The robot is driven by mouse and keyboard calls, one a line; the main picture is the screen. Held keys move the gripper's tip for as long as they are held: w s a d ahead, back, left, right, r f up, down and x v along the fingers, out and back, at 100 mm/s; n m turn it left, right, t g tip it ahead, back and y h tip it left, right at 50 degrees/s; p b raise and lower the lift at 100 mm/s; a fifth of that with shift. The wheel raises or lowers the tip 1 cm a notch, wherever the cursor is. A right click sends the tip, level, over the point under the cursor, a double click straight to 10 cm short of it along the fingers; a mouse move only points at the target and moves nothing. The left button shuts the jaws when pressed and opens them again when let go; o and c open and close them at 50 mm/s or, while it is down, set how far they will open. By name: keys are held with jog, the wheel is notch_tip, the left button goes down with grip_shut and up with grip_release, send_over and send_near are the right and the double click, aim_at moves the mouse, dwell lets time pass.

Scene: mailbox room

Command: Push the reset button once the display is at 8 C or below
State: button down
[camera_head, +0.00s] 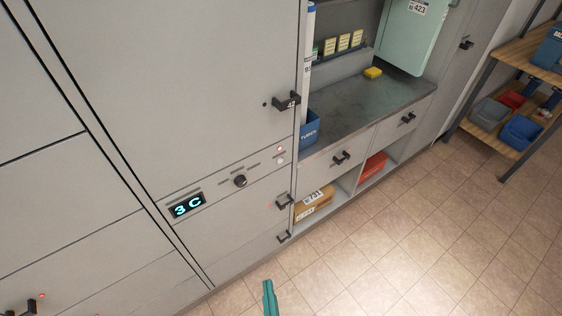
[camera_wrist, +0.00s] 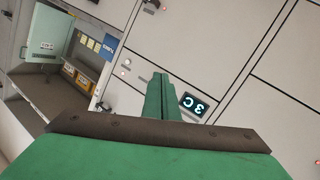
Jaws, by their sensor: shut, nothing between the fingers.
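The display (camera_head: 188,205) on the grey cabinet panel reads "3 C" in cyan. It also shows in the wrist view (camera_wrist: 194,104), tilted, beside my fingers. Right of it on the panel are a black round knob (camera_head: 240,181), a small red light (camera_head: 280,149) and, just under the light, a small pale round button (camera_head: 281,160). I cannot read the labels, so I cannot tell for sure that this is the reset button. My green gripper (camera_head: 268,284) is at the bottom of the head view, below and apart from the panel. In the wrist view its fingers (camera_wrist: 160,78) are together and empty.
A black door handle (camera_head: 286,102) sticks out above the button, and drawer handles (camera_head: 285,202) lie below it. Right of it is a dark counter (camera_head: 385,95) with a yellow sponge-like block (camera_head: 373,72). A wooden shelf (camera_head: 490,120) stands at far right. The tiled floor (camera_head: 430,245) is clear.

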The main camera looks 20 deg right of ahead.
aim_at(280, 160)
jog(key=w+d+r+h, duration=0.2)
jog(key=w+d, duration=0.3)
jog(key=w, duration=0.3)
jog(key=w+d+r+n+h, duration=0.1)
jog(key=w+d+r+h, duration=0.1)
jog(key=w+d, duration=0.4)
jog(key=w+d+r+h, duration=0.2)
jog(key=w+d, duration=0.4)
jog(key=w, duration=0.6)
jog(key=shift+r+n+t+h, duration=0.15)
jog(key=shift+n+t+h, duration=0.15)
jog(key=shift+n+h, duration=0.1)
jog(key=shift+w, duration=0.15)
jog(key=w+a, duration=0.3)
jog(key=w, duration=0.5)
jog(key=shift+w, duration=0.2)
jog(key=shift+w+a, duration=0.15)
jog(key=shift+w, duration=0.1)
